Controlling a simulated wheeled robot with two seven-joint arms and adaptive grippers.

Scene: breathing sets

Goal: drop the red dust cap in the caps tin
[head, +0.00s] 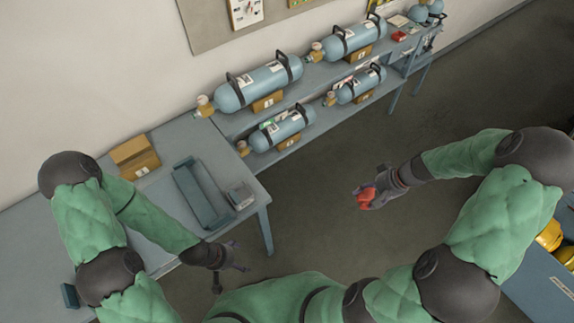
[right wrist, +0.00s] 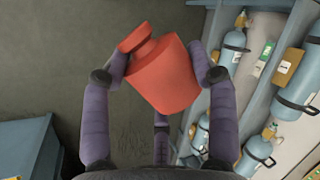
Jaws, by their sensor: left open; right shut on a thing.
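The red dust cap (head: 367,198) is in my right gripper (head: 364,195), held in the air over open floor. In the right wrist view the cap (right wrist: 163,72) is tilted, with its narrower end at the upper left, and the fingers (right wrist: 160,70) are closed against both sides. A small grey metal box (head: 241,195), which looks like the caps tin, stands on the near table right of a long blue tray (head: 187,180). Its inside cannot be made out. My left gripper (head: 240,257) is open and empty beside the near table's front edge.
A cardboard box (head: 134,158) is on the near table (head: 40,232). Blue cylinders (head: 258,85) lie along the wall benches, with a small red item (head: 399,36) at the far end. A blue crate with yellow things (head: 550,237) is at right. Floor between is clear.

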